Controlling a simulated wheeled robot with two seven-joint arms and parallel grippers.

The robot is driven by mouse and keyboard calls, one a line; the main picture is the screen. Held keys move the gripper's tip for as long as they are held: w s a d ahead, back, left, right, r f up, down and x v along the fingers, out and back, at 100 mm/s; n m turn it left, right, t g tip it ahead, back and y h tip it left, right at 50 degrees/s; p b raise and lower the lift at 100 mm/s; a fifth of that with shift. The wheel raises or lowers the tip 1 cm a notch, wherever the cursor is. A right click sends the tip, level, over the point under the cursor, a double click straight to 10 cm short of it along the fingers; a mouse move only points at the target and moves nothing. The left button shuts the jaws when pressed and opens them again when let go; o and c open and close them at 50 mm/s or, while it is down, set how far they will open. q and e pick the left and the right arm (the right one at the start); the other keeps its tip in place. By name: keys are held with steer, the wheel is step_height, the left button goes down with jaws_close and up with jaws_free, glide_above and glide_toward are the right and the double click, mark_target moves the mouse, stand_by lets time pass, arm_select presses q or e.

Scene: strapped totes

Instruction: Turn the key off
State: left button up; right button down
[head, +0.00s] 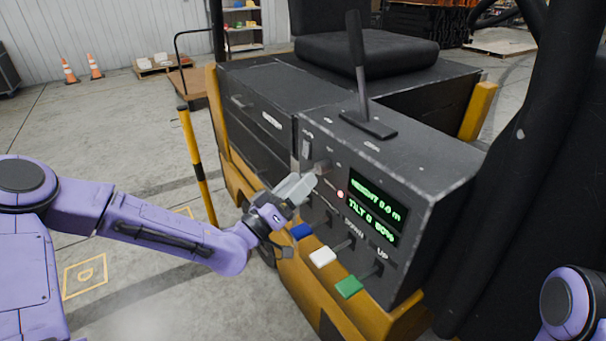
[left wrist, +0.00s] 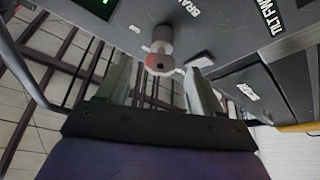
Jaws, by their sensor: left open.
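The control panel (head: 330,215) is the dark front face of a forklift-like machine. In the left wrist view a grey round key switch (left wrist: 161,40) with a reddish end (left wrist: 160,63) sticks out of the panel. A grey knob on the panel (head: 322,166) in the head view seems to be the same part. My left gripper (head: 306,185) is close in front of the panel, just below that knob. In the left wrist view its two fingers (left wrist: 160,88) are apart, one on each side of the key's line. Whether they touch it I cannot tell. My right gripper is out of view.
A lit display (head: 377,207) and small red lamp (head: 340,194) sit to the right. A yellow-black post (head: 196,165) stands behind my left arm.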

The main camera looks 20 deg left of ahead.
arm_select(q)
steer(key=shift+x, duration=1.1)
steer(key=c, duration=1.1)
steer(key=shift+o, duration=0.2)
